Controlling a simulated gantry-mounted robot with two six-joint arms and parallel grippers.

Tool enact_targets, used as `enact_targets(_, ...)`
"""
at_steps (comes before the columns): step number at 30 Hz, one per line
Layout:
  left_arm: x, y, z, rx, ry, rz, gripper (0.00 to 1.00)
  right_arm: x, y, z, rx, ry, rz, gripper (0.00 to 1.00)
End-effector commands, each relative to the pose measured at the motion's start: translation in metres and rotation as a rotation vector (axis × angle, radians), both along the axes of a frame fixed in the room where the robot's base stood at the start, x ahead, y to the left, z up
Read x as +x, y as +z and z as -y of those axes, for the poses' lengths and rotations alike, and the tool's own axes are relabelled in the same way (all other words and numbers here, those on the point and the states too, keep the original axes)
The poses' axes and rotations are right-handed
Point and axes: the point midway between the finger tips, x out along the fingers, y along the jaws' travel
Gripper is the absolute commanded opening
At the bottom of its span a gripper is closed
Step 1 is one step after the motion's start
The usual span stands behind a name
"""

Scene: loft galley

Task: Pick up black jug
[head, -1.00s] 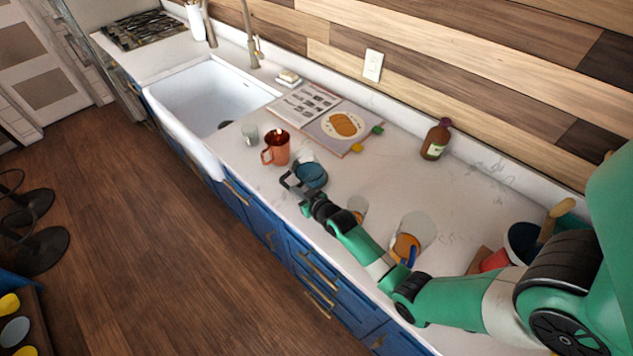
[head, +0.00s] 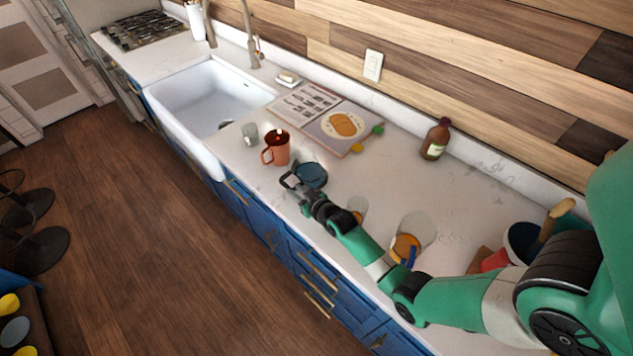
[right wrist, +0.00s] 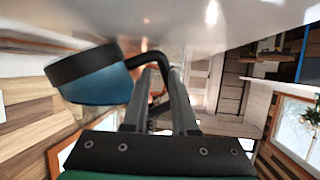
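The black jug (head: 312,176) stands on the counter near its front edge, to the right of the orange mug. It is dark with a blue body, and my gripper hides part of it. In the right wrist view the jug (right wrist: 98,80) is at the left, showing a black band, a blue side and a black handle that curves toward the fingers. My right gripper (head: 289,181) is at the jug's handle side. Its fingers (right wrist: 164,85) are apart with a gap between them, and the handle end is at this gap. My left gripper is not in view.
An orange mug (head: 276,147) and a small glass (head: 250,134) stand left of the jug. An open book (head: 328,118) lies behind it. Clear glasses (head: 414,228) stand under and beside my arm. A brown bottle (head: 436,139) stands at the wall. The sink (head: 207,100) is at the left.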

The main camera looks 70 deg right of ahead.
Motion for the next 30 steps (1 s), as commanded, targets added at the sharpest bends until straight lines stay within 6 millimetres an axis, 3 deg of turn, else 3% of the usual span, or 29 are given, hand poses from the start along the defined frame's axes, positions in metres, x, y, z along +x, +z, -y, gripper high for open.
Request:
enact_targets(1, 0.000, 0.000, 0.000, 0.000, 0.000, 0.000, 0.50, 0.000, 0.000, 0.000, 0.000, 0.000, 0.000, 0.37)
enact_targets(4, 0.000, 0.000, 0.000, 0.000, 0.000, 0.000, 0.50, 0.000, 0.000, 0.000, 0.000, 0.000, 0.000, 0.55)
enact_targets(14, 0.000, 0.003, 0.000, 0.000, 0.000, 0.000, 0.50, -0.004, 0.002, -0.002, 0.001, 0.000, -0.002, 0.55)
enact_targets(24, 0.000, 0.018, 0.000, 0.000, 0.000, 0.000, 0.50, -0.047, 0.019, -0.028, -0.001, -0.001, -0.002, 0.55)
enact_targets(30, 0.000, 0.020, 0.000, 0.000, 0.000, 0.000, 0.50, -0.060, 0.025, -0.037, -0.001, 0.000, 0.000, 0.55)
